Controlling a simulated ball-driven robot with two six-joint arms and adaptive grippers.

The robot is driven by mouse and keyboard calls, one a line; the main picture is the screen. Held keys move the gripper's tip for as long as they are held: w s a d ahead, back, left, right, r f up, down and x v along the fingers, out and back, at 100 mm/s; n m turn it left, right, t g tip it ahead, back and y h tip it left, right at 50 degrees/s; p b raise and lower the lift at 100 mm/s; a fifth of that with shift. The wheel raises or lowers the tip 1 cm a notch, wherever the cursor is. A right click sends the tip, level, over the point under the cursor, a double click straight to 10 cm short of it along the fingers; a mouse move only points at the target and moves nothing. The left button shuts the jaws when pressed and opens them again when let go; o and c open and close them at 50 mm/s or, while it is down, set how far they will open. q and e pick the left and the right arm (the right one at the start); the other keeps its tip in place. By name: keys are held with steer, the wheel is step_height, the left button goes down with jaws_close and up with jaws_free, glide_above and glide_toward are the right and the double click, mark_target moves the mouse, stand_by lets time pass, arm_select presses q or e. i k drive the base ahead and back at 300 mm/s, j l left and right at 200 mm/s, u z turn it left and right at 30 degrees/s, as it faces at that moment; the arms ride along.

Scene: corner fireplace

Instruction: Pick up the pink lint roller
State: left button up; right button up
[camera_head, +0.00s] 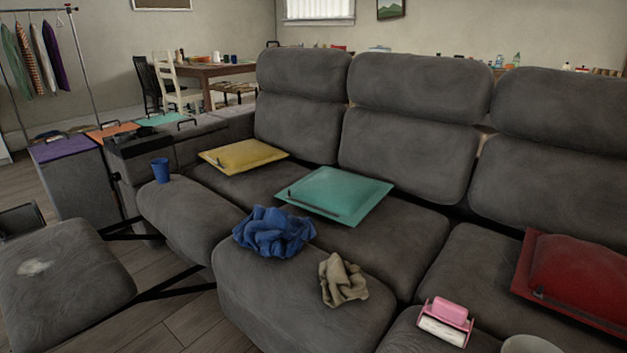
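The pink lint roller (446,319) lies on the grey sofa's front seat section at the lower right. It has a pink body and a white roll facing the front. A pale rounded thing, only partly in the frame, is close to its right. Neither of my grippers shows in the head view.
On the grey sofa (398,240) lie a crumpled blue cloth (274,232), a beige cloth (342,279), a teal cushion (334,194), a yellow cushion (243,155) and a red cushion (575,275). A blue cup (160,170) stands at the left. Floor shows at the lower left.

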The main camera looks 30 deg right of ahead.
mark_target(445, 319)
steer(key=z, duration=1.75)
steer(key=u, duration=1.95)
steer(key=z, duration=1.9)
